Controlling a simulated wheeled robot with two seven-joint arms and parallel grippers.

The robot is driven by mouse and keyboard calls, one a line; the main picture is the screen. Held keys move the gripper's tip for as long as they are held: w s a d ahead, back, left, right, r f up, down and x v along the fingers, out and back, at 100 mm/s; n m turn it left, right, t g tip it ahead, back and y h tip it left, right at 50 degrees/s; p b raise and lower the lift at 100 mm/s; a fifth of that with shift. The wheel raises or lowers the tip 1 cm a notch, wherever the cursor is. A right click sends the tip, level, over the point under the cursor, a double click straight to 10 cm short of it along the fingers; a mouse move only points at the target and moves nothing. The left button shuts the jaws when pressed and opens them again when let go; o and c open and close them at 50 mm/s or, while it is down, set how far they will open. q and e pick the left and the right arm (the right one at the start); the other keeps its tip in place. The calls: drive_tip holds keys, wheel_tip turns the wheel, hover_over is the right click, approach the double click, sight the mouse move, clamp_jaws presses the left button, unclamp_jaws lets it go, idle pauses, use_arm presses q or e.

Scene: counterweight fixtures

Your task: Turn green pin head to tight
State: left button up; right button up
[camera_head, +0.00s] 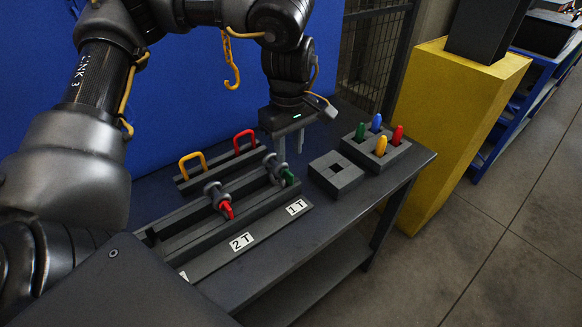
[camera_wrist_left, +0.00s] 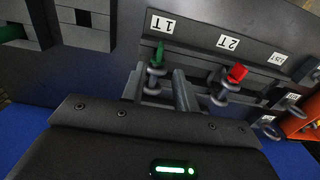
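The green pin head (camera_head: 289,178) sticks out from a grey shackle at the 1T label (camera_head: 296,207) on the black fixture (camera_head: 185,245). In the left wrist view the green pin (camera_wrist_left: 159,54) lies between and just beyond my fingertips. My left gripper (camera_head: 291,150) points down above and behind the pin. Its two fingers stand apart, also in the left wrist view (camera_wrist_left: 159,76), with a gap around the grey shackle (camera_wrist_left: 154,84). I cannot tell whether they touch it. A red pin head (camera_head: 227,211) sits at the 2T label (camera_head: 242,241). My right gripper is not in view.
A black block with a square hole (camera_head: 348,183) and a tray (camera_head: 400,157) of coloured pegs stand right of the fixture. Yellow (camera_head: 182,164) and red (camera_head: 236,140) shackles stand behind it. A yellow hook (camera_head: 231,76) hangs near my arm. A yellow stand (camera_head: 440,130) is beyond the table.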

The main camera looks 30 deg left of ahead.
sight(290, 173)
use_arm(q)
wheel_tip(290, 173, down, 5)
drive_tip(key=shift+s+f, duration=0.1)
drive_tip(key=shift+f, duration=0.6)
drive_tip(key=shift+d, duration=0.1)
clamp_jaws()
